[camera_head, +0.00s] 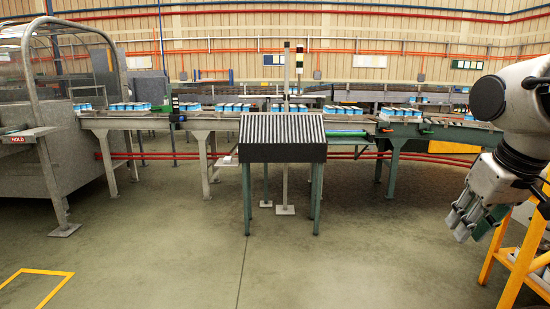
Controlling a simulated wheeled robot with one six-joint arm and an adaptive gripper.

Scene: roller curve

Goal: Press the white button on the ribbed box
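The ribbed box (283,150) stands on green legs in the middle of the head view, in front of the conveyor. It has a sloping top of light and dark ribs and a dark front face. I cannot make out a white button on it at this size. My gripper (468,228) hangs at the right, pointing down and to the left, well apart from the ribbed box. No object shows in it. I cannot tell from this angle whether its fingers are open or shut.
A conveyor (155,122) carrying blue-and-white packs runs behind the box. A grey machine (30,185) with a HOLD sign (19,139) stands at the left. A yellow frame (522,250) stands by my arm at the right. The floor in front is clear.

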